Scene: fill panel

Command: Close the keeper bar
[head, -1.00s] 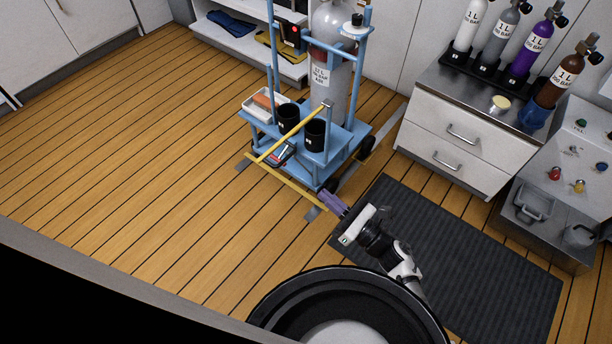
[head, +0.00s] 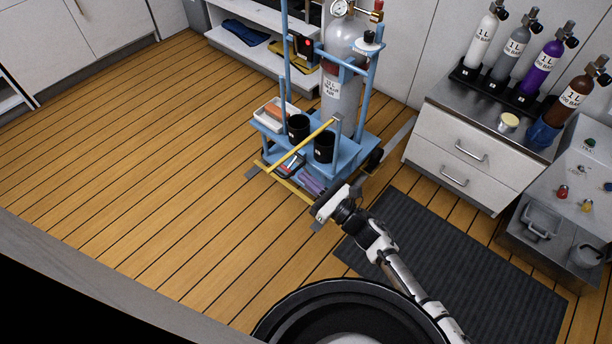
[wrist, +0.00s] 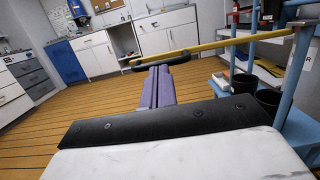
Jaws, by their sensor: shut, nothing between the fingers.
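The keeper bar (head: 303,145) is a yellow bar on the blue trolley (head: 345,165). One end meets a post at the trolley's front right, and the bar slants out to the lower left, its free end standing away from the frame. In the wrist view the keeper bar (wrist: 222,44) runs across the top, with a dark loop-shaped handle (wrist: 165,62) at its left end. My gripper (head: 308,180) has purple fingers, shut and empty, low at the trolley's front. In the wrist view my gripper (wrist: 158,72) points at the handle; whether they touch is unclear.
A grey cylinder (head: 345,85) stands on the trolley behind black cups (head: 298,127) and a white tray (head: 272,114). A second yellow bar (head: 288,188) lies low at the trolley's front. A drawer cabinet (head: 455,150) stands right. The wooden floor at left is clear.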

